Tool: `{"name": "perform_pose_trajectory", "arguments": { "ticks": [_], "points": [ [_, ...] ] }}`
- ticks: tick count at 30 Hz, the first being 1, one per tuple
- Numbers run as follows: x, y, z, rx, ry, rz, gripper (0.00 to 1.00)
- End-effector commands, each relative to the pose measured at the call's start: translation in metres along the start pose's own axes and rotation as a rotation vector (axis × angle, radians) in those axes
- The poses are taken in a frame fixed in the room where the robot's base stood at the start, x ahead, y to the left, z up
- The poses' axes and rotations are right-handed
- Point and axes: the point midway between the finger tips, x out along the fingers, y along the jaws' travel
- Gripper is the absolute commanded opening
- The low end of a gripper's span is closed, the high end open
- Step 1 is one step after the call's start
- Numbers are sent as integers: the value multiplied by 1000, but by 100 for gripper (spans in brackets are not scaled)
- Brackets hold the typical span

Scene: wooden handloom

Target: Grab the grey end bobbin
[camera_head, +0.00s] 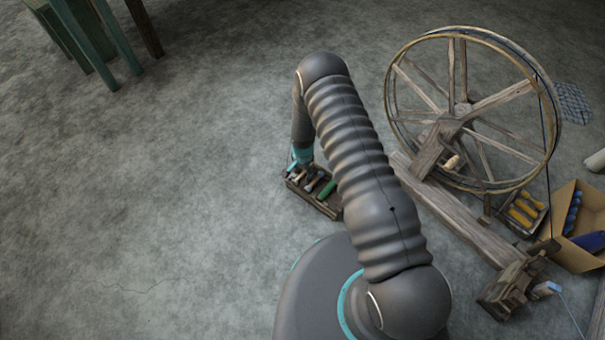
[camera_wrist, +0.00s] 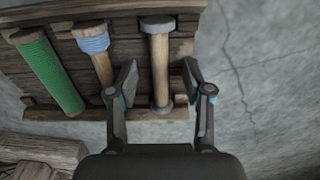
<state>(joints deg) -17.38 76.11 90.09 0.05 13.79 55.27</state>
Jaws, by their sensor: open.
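The grey end bobbin (camera_wrist: 160,62) is a bare wooden rod with a grey flange at each end. It lies in a dark wooden tray (camera_wrist: 92,114), rightmost of the bobbins in the wrist view. My gripper (camera_wrist: 161,82) is open, with one finger on each side of the bobbin's rod and a gap visible on both sides. I cannot tell how far the fingertips reach down beside it. In the head view the tray (camera_head: 312,204) stands on the floor, partly hidden by my arm, and my gripper is largely hidden there.
A green-wound bobbin (camera_wrist: 48,72) and a blue-wound bobbin (camera_wrist: 95,45) lie left of it in the tray. A wooden piece (camera_wrist: 40,150) is at lower left. A spinning wheel (camera_head: 462,108), a cardboard box (camera_head: 562,247) and a tray of yellow bobbins (camera_head: 524,210) stand right.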

Motion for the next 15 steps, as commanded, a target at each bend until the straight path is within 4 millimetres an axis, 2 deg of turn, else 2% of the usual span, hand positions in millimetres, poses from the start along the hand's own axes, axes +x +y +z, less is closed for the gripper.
{"name": "perform_pose_trajectory", "arguments": {
  "ticks": [4, 5, 9, 11, 15],
  "points": [
    [0, 0, 0, 0, 0, 0, 50],
    [0, 0, 0, 0, 0, 0, 48],
    [0, 0, 0, 0, 0, 0, 13],
    [0, 0, 0, 0, 0, 0, 0],
    [0, 0, 0, 0, 0, 0, 1]
  ]
}}
